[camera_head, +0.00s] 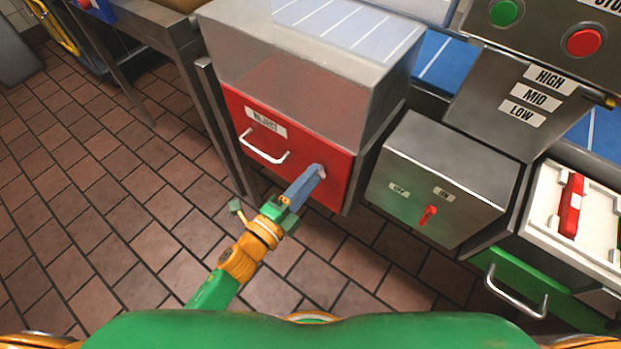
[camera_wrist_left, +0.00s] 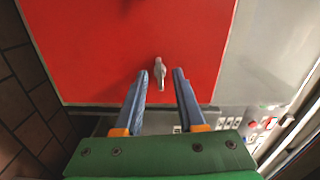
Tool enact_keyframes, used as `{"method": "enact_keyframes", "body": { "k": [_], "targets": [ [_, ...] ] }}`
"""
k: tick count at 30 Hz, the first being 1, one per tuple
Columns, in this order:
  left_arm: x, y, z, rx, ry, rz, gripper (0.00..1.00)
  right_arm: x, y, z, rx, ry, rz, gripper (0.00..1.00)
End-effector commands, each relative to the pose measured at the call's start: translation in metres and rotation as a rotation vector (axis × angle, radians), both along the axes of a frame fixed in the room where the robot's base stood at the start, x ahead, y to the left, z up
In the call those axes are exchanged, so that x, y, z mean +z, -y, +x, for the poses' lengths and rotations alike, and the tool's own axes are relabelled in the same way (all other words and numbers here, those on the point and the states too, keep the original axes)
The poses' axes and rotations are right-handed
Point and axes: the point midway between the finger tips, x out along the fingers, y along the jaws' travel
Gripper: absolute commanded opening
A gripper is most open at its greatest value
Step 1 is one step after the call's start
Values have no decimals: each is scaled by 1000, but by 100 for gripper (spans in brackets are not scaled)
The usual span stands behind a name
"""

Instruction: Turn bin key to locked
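The red reject bin (camera_head: 295,140) stands under a clear-sided box, with a white handle and a label on its front. A small grey key (camera_wrist_left: 160,70) sticks out of the red front in the left wrist view, its bow roughly in line with my fingers. It also shows in the head view as a small pale spot (camera_head: 322,173), partly hidden by the fingers. My left gripper (camera_head: 315,172) is at the front's lower right. In the left wrist view the gripper (camera_wrist_left: 161,76) is open, with a blue finger on each side of the key and a gap to each. My right gripper is not in view.
A grey switch box (camera_head: 445,170) with a red switch (camera_head: 428,215) stands right of the bin. A green drawer with a metal handle (camera_head: 515,295) is at the lower right. A control panel with green and red buttons is at the upper right. The tiled floor at left is clear.

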Motion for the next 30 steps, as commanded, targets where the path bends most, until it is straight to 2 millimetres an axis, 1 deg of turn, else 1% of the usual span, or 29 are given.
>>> {"method": "enact_keyframes", "body": {
  "k": [5,8,9,10,23,30],
  "targets": [
    [0,0,0,1,-1,0,39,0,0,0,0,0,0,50],
    [0,0,0,1,-1,0,14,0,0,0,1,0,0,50],
    [0,0,0,1,-2,-1,4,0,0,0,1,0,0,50],
    [0,0,0,1,-2,-1,0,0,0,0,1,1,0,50],
    [0,0,0,2,-24,-29,0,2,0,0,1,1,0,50],
    [1,0,0,1,-108,-145,0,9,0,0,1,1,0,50]
  ]
}}
